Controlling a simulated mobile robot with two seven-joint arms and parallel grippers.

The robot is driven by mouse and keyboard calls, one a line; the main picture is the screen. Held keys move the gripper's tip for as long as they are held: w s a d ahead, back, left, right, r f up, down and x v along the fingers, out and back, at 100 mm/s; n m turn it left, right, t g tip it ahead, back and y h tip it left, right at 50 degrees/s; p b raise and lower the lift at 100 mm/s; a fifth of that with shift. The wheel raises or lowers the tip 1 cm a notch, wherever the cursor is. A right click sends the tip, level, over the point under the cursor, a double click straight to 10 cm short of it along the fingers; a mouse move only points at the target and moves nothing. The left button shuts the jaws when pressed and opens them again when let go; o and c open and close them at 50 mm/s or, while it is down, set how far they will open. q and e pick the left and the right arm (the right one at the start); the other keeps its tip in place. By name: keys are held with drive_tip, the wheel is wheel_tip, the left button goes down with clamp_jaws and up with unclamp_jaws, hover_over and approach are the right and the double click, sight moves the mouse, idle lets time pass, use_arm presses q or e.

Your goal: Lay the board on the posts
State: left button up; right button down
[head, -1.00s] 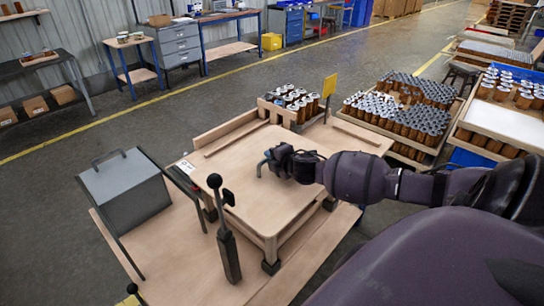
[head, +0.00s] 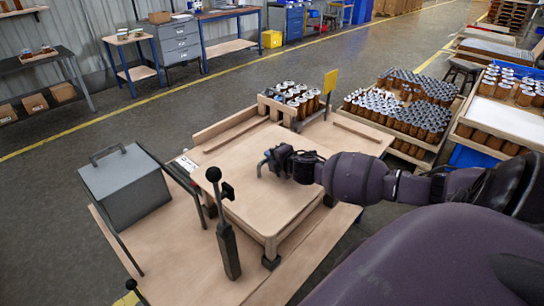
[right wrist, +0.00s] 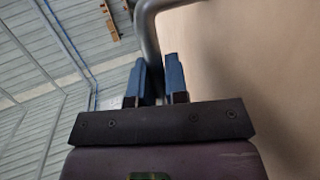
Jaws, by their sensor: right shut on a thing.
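The board (head: 252,200) is a wide, pale wooden panel with rounded corners. It lies about level over the bench in the middle of the head view. My right gripper (head: 263,164) is over its upper face, shut on its bent grey handle. In the right wrist view the blue fingers (right wrist: 154,84) stand on both sides of the grey handle (right wrist: 149,35), with the board (right wrist: 235,60) to the right. A dark post (head: 271,262) shows under the board's near corner. I cannot tell whether they touch. The board hides other supports. My left gripper is out of view.
A grey box with a handle (head: 125,185) stands left on the wooden bench. A black upright lever (head: 228,245) stands close to the board's near left edge. A crate of cartridges (head: 292,100) is behind the board. More cartridge trays (head: 405,112) stand at right.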

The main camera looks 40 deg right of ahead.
drive_tip(key=shift+f, duration=0.15)
drive_tip(key=c, duration=1.2)
unclamp_jaws()
drive_tip(key=shift+o, duration=0.7)
drive_tip(key=shift+s+f, duration=0.1)
drive_tip(key=shift+f, duration=0.1)
drive_tip(key=shift+s+r, duration=0.15)
drive_tip(key=shift+s, duration=0.1)
drive_tip(key=v, duration=1)
drive_tip(key=shift+a+r, duration=0.1)
drive_tip(key=shift+r, duration=0.05)
drive_tip(key=shift+s, duration=0.1)
